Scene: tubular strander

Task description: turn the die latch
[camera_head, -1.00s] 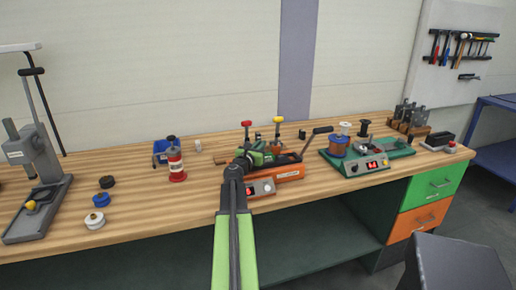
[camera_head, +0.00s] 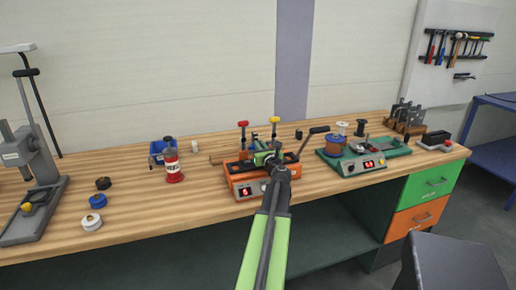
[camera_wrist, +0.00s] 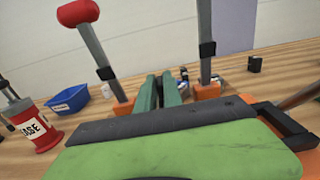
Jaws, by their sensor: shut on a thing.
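The orange strander unit (camera_head: 240,181) with a red display sits on the bench. It carries a red-knobbed lever (camera_head: 243,137), a yellow-knobbed lever (camera_head: 275,130) and a black-gripped handle (camera_head: 319,130). My gripper (camera_head: 258,157) is over the unit's top, between the two upright levers. In the wrist view its green fingers (camera_wrist: 159,92) are close together and shut on a small part, which I take to be the die latch. That part is mostly hidden by the fingers and gripper body. The red-knobbed lever (camera_wrist: 98,48) stands at their left.
A red can (camera_head: 173,165) and blue bin (camera_head: 159,150) stand to the left on the bench (camera_head: 135,195). A green-based unit (camera_head: 380,152) stands to the right. Several small spools and a grey press (camera_head: 40,160) are farther left.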

